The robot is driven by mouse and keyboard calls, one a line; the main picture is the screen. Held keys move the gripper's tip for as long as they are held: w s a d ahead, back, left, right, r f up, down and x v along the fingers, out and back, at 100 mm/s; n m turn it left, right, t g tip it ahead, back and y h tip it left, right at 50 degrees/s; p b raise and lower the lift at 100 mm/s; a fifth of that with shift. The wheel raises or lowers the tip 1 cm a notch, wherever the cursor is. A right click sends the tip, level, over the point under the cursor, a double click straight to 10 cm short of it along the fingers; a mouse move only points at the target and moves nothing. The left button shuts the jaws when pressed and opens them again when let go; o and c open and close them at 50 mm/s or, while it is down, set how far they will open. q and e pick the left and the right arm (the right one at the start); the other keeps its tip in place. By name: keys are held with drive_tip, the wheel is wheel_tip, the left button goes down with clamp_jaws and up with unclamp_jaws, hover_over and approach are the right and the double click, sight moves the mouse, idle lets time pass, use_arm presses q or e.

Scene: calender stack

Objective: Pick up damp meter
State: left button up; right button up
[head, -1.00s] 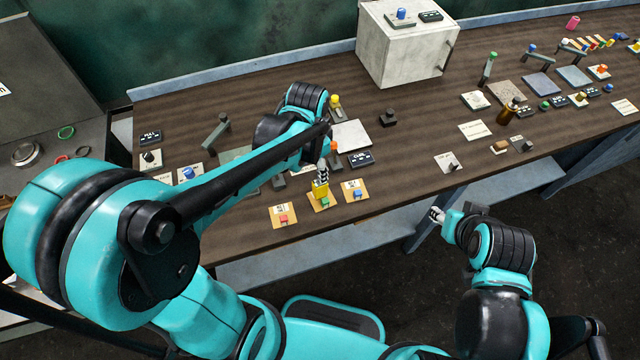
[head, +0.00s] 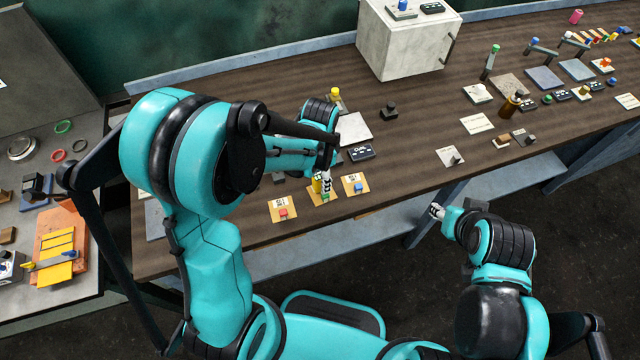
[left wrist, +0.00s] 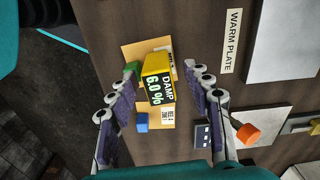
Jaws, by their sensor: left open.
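The damp meter (left wrist: 158,80) is a small yellow block with a black face reading "DAMP 6.0 %". In the left wrist view it stands between the two spread fingers of my left gripper (left wrist: 162,76), with gaps at both sides. In the head view the meter (head: 316,185) is partly hidden behind the fingers of my left gripper (head: 326,184), over the middle orange card with a green block (head: 326,195). My left gripper is open. My right gripper (head: 436,212) is beyond the table's front edge, away from the meter; its jaws are too small to read.
Orange cards with a red block (head: 283,213) and a blue block (head: 358,188) lie on either side. A black labelled box (head: 361,152) and a pale plate (head: 353,128) are behind. A white cabinet (head: 405,45) stands at the back. The table's middle right has bare wood.

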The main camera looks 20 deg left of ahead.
use_arm(q)
drive_tip(key=shift+r, duration=0.1)
clamp_jaws()
